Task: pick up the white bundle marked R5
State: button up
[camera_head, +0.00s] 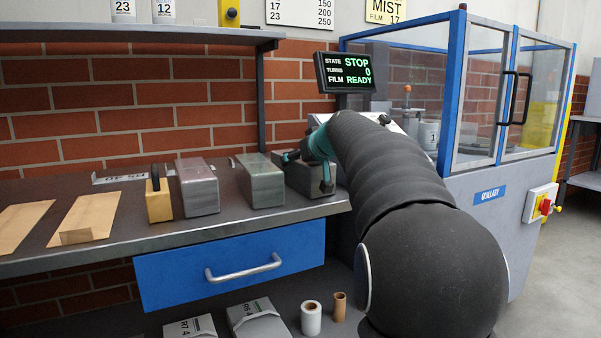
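No bundle with a readable R5 mark shows. Two white bundles lie on the low shelf at the bottom edge. The left bundle (190,328) has a mark that looks like R7 4, and the right bundle (256,319) one like R6 4; both marks are hard to read and both bundles are cut off by the frame. My gripper (309,172), teal and black, is over the right end of the upper bench, far above the bundles. Its fingers are spread apart, at a dark grey block (300,180). I cannot tell whether they touch it.
The bench (120,247) holds wrapped grey blocks (198,187), a tan block (158,200) and brown sheets (22,222). A blue drawer (180,280) sits below. A white roll (311,318) and a brown tube (339,306) stand right of the bundles. A blue-framed machine (470,190) stands right.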

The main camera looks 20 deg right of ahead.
jog(key=c, duration=0.8)
jog(key=shift+r, duration=0.15)
jog(key=c, duration=0.3)
jog(key=shift+c, duration=0.2)
